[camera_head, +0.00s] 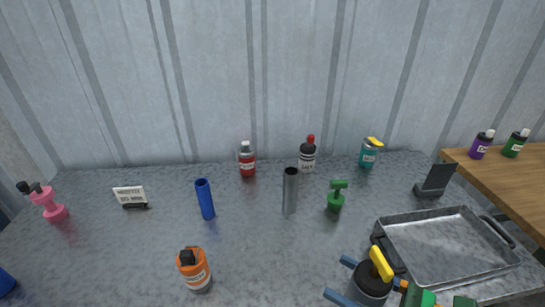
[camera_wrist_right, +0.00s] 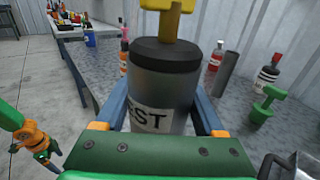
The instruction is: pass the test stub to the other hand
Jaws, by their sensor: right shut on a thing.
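The test stub (camera_head: 370,283) is a grey cylinder with a black top, a yellow handle and a white label, seen in the head view at the lower right. In the right wrist view the stub (camera_wrist_right: 160,88) fills the middle, upright, its label partly readable as "EST". My right gripper (camera_head: 346,280) is shut on the stub, with one blue finger on each side of its body. In the right wrist view part of my left arm (camera_wrist_right: 30,135) shows at the left edge.
A metal tray (camera_head: 440,248) lies right of the stub. An orange bottle (camera_head: 194,269), a blue tube (camera_head: 205,199), a grey tube (camera_head: 290,190) and a green dumbbell-like piece (camera_head: 336,196) stand on the grey table. The table's front middle is clear between the orange bottle and the stub.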

